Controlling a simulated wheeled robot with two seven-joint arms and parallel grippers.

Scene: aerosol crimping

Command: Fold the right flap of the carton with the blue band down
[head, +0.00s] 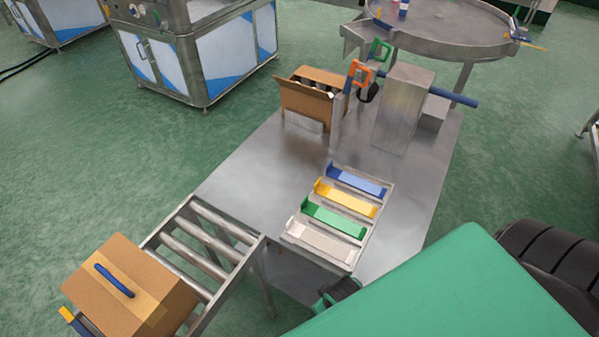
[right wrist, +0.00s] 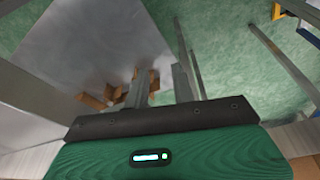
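A brown carton (head: 125,295) with a blue strip (head: 113,280) across its top stands at the lower left in the head view, at the end of a roller conveyor. Its top looks closed; its flap edges are hard to make out. A second brown carton (head: 305,112) stands open at the back of the metal table, with raised flaps and several items inside; no blue band shows on it. In the right wrist view, my right gripper (right wrist: 160,85) has two grey fingers apart, with brown flap-like pieces (right wrist: 95,101) beyond them. My left gripper is not in view.
The roller conveyor (head: 200,245) joins the metal table (head: 255,160). Blue, yellow, green and white trays (head: 330,218) lie on the table. Orange (head: 360,72) and green (head: 380,52) handles and a metal block (head: 402,108) stand at the back. The left of the table is clear.

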